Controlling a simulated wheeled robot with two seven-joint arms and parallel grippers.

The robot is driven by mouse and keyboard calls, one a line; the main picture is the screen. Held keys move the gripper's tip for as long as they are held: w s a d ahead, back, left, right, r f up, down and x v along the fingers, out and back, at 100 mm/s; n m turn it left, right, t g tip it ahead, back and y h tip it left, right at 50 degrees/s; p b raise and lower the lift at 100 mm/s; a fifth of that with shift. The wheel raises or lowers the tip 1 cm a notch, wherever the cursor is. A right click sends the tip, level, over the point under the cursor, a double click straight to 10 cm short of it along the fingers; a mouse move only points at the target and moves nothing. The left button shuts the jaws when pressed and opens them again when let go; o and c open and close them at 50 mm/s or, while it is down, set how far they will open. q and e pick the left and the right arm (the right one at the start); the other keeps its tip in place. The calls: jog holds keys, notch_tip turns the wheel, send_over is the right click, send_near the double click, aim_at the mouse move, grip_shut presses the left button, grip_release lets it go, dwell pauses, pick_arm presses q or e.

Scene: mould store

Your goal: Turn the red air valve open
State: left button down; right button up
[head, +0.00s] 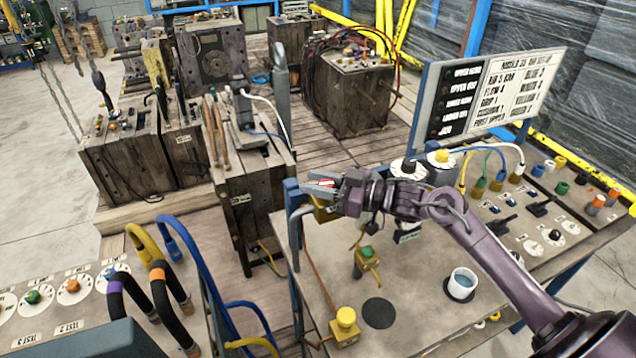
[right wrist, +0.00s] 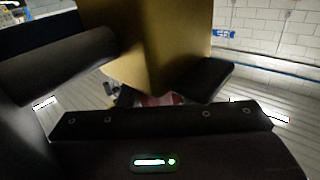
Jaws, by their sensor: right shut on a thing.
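The red air valve shows as a small red piece (head: 328,183) between the fingers of my right gripper (head: 319,185), at the left edge of the grey bench. The gripper is shut on it, and the fingers hide most of it. A brass-coloured body (head: 323,213) sits just below the fingers, on a blue post. In the right wrist view a large brass-coloured block (right wrist: 165,45) fills the upper middle, with a bit of red (right wrist: 160,99) below it between dark finger parts. The exact handle angle cannot be told. My left gripper is not in view.
A green-knobbed valve (head: 367,253), a yellow knob (head: 346,318) and a white cup (head: 462,283) stand on the bench (head: 420,315). A lettered board (head: 490,92) rises behind. Wooden mould blocks (head: 246,195) stand close on the left. Blue hoses (head: 200,262) loop at lower left.

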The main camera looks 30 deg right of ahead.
jog(key=shift+r, duration=0.1)
jog(key=o, duration=1)
jog(key=shift+s+d+f, duration=0.2)
jog(key=shift+s+d, duration=0.05)
jog(key=shift+d, duration=0.05)
jog(key=b+v, duration=0.2)
jog(key=v, duration=0.5)
jog(key=shift+r+b, duration=0.2)
jog(key=shift+b, duration=0.1)
jog(key=shift+c, duration=0.3)
